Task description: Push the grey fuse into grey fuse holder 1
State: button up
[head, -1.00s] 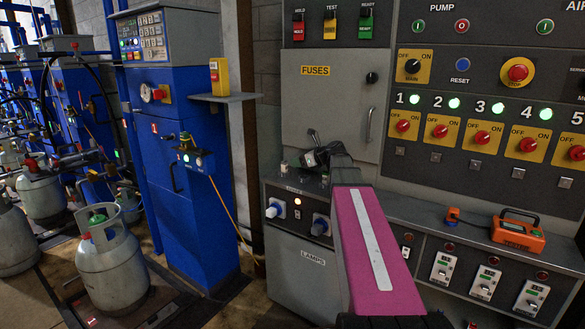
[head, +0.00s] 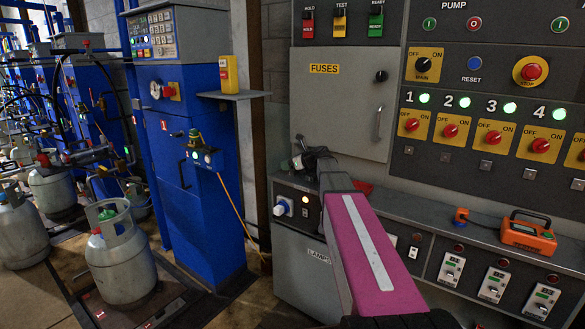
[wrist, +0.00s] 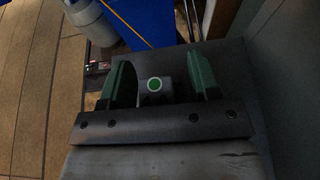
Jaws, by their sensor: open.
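My gripper (head: 307,157) is at the end of my pink arm, low over the grey counter in front of the cabinet marked FUSES (head: 340,115), whose door is shut. In the wrist view my gripper (wrist: 160,80) is open, with its two dark green fingers apart. Between them shows a small grey piece with a bright green, white-ringed disc (wrist: 155,85). I cannot tell whether it is the grey fuse, nor whether the fingers touch it. Grey fuse holder 1 is not visible in either view.
A red item (head: 363,188) lies on the counter right of my gripper. A blue machine (head: 180,150) and a gas cylinder (head: 121,258) stand to the left.

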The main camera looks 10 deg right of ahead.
grip_shut()
jog(key=shift+r, duration=0.15)
jog(key=shift+r, duration=0.5)
jog(key=r, duration=0.3)
jog(key=shift+s+a+r, duration=0.15)
jog(key=shift+a, duration=0.15)
jog(key=s+a+r, duration=0.4)
jog(key=a+r, duration=0.2)
jog(key=a, duration=0.4)
jog(key=w+d+f, duration=0.2)
jog(key=w+d, duration=0.2)
jog(key=d, duration=0.6)
jog(key=shift+w+d, duration=0.15)
jog(key=shift+d, duration=0.15)
jog(key=shift+f, duration=0.1)
